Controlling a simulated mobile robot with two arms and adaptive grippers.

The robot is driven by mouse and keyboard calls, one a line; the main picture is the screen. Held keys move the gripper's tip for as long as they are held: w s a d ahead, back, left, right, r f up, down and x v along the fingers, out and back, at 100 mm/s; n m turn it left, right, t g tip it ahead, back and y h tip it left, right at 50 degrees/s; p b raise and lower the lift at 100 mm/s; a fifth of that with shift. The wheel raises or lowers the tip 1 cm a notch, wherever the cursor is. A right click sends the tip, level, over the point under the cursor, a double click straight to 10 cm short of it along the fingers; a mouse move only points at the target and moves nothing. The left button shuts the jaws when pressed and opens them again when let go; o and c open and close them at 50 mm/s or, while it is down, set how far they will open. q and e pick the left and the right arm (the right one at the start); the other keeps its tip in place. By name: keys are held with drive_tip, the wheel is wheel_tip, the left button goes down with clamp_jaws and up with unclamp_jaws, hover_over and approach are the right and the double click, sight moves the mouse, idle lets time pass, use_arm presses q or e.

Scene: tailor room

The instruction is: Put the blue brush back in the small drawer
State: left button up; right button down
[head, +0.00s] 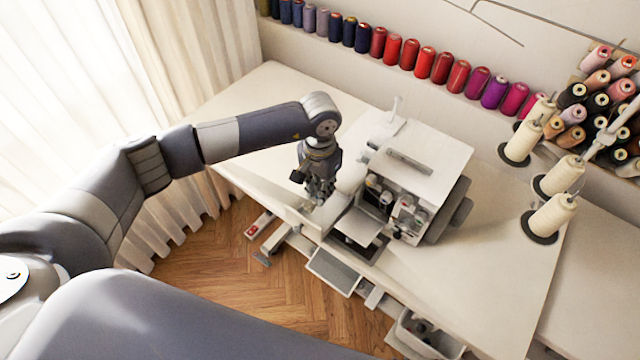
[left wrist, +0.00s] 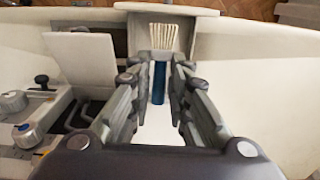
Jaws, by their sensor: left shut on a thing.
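The brush, with a blue handle (left wrist: 159,84) and pale bristles (left wrist: 164,38), is between the fingertips of my left gripper (left wrist: 160,60). The gripper is shut on it, and the bristles point toward the top of the left wrist view. The small drawer's pale front rim (left wrist: 167,7) shows just beyond the bristles, with a shadowed gap behind it. I cannot tell how far above the drawer the brush is. In the head view my left gripper (head: 320,190) points down near the table's front edge, left of the sewing machine. The brush is hardly distinguishable there. My right gripper is not in view.
The white sewing machine (head: 418,165) stands close to the right of my gripper; its flat plate (left wrist: 80,57) shows in the left wrist view. Thread cones (head: 552,215) stand at the right. The white table (head: 480,275) has bare room in front of them.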

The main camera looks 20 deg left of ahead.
use_arm(q)
drive_tip(key=shift+f+b, duration=0.65)
drive_tip(key=shift+f, duration=1.8)
wheel_tip(320, 180, down, 3)
drive_tip(key=b, duration=0.3)
drive_tip(key=shift+r, duration=0.15)
drive_tip(key=shift+f+b, duration=0.3)
drive_tip(key=shift+b, duration=0.3)
drive_tip(key=o, duration=0.8)
drive_tip(key=shift+o, duration=0.2)
